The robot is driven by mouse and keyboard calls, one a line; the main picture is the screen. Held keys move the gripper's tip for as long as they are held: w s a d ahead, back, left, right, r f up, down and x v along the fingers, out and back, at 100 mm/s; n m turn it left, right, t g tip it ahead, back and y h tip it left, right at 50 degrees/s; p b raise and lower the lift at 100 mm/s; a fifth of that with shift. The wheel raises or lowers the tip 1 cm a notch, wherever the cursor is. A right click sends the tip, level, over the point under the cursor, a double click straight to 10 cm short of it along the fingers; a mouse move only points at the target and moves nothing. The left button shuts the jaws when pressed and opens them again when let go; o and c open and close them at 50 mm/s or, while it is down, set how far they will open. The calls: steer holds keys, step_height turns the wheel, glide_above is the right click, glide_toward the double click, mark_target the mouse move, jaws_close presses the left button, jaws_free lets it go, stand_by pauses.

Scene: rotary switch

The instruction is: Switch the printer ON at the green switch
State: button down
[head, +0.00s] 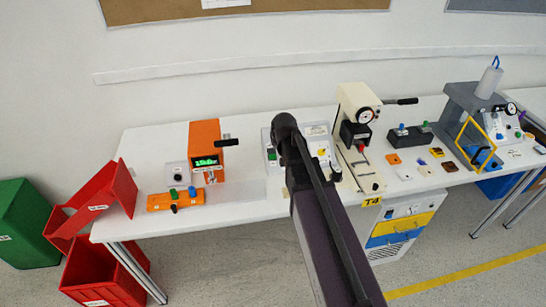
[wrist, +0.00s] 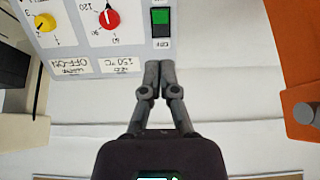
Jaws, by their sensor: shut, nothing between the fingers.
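The green switch (wrist: 160,16) sits in a black frame on a light grey panel (wrist: 75,30), near the panel's right edge in the wrist view, where the panel appears upside down. A small label borders the switch, too small to read surely. My gripper (wrist: 159,68) is shut and empty, its fingertips just below the switch in the picture and close to the panel edge. I cannot tell whether they touch it. In the head view the green switch (head: 271,155) shows on the panel left of my arm, which hides the panel's middle and my gripper.
A red knob (wrist: 109,18) and a yellow knob (wrist: 45,22) share the panel, with labels below. An orange machine (head: 205,145) stands to the left and a cream press (head: 358,110) to the right on the white table (head: 250,215). Some table is free left of the panel.

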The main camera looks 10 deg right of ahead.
steer(key=shift+f, duration=0.1)
steer(key=b, duration=0.9)
glide_above(273, 158)
steer(key=s, duration=0.3)
step_height(273, 158, down, 9)
steer(key=shift+s+r, duration=0.15)
steer(key=shift+b+x, duration=1.55)
steer(key=shift+x, duration=0.4)
steer(key=shift+r, duration=0.1)
